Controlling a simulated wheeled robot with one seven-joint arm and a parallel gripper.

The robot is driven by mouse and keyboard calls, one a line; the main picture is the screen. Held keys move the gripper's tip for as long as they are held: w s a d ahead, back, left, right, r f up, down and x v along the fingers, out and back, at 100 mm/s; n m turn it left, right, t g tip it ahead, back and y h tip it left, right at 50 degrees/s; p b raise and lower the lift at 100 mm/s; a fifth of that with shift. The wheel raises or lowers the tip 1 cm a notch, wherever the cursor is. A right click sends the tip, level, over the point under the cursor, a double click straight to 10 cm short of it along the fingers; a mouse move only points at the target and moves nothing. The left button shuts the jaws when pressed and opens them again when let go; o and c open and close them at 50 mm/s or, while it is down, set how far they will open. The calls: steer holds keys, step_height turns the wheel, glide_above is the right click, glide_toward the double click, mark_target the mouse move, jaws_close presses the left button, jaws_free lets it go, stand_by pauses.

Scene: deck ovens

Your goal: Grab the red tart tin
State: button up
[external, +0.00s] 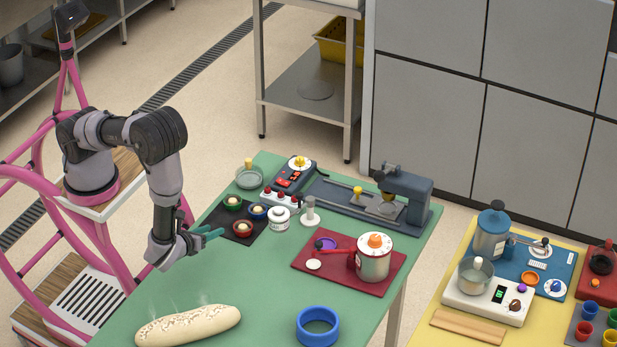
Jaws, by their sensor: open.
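The red tart tin (243,235) is a small round cup with a pale filling. It sits at the front of a dark mat (222,217) on the green table. A green tin (232,208) and a blue tin (257,216) sit behind it on the same mat. My gripper (218,236), with teal fingers, is just left of the red tin in the picture, open and empty. It appears apart from the tin; its exact height above the table is hard to tell.
A white lidded jar (279,219) stands right of the tins. A red tray (336,280) with a large pot (373,262) is farther right. The green table's middle (250,280) is clear.

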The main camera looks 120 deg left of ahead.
steer(key=shift+a+f, duration=0.25)
steer(key=shift+f, duration=0.1)
glide_toward(238, 223)
steer(key=shift+s+a+f, duration=0.15)
steer(key=shift+s+a, duration=0.05)
steer(key=shift+a, duration=0.35)
steer(key=shift+s+a+f, duration=0.15)
steer(key=shift+s+a, duration=0.05)
steer(key=shift+a, duration=0.4)
steer(key=x, duration=0.2)
steer(key=w+x, duration=0.1)
steer(key=x, duration=0.2)
steer(key=shift+d+f, duration=0.1)
steer(key=shift+f, duration=0.1)
jaws_close()
